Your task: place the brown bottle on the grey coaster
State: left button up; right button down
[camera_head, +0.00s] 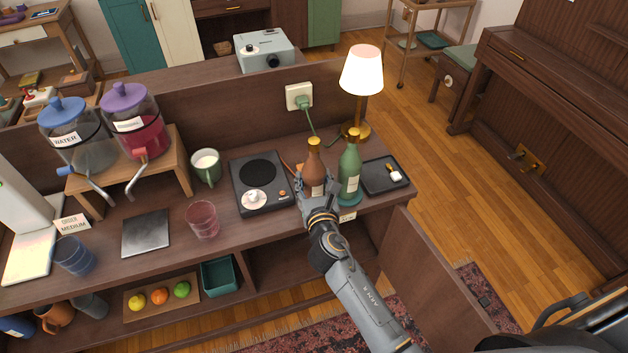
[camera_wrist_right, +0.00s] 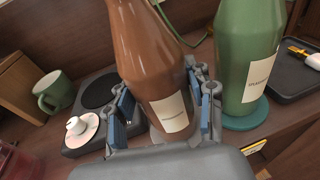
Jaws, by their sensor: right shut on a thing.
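The brown bottle (camera_head: 314,170) with a yellow cap and pale label stands at the front right of the sideboard, left of the green bottle (camera_head: 349,172). My right gripper (camera_head: 317,197) is shut on its lower part. In the right wrist view the brown bottle (camera_wrist_right: 150,60) sits between the blue finger pads of my right gripper (camera_wrist_right: 165,115). A pale grey patch shows low by the bottle's base; I cannot tell whether it is the grey coaster. The bottle's underside is hidden. My left gripper is not in view.
The green bottle stands close on the right, on a round teal coaster (camera_wrist_right: 250,117). A black tray (camera_head: 398,184) lies right of it, a hot plate (camera_head: 243,202) on the left. A lamp (camera_head: 361,75) stands behind. A dark square slab (camera_head: 146,233) lies farther left.

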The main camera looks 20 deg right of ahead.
jog(key=shift+r, duration=0.15)
jog(key=c, duration=0.5)
grip_release()
jog(key=shift+f, duration=0.2)
jog(key=shift+s, duration=0.1)
jog(key=shift+r, duration=0.1)
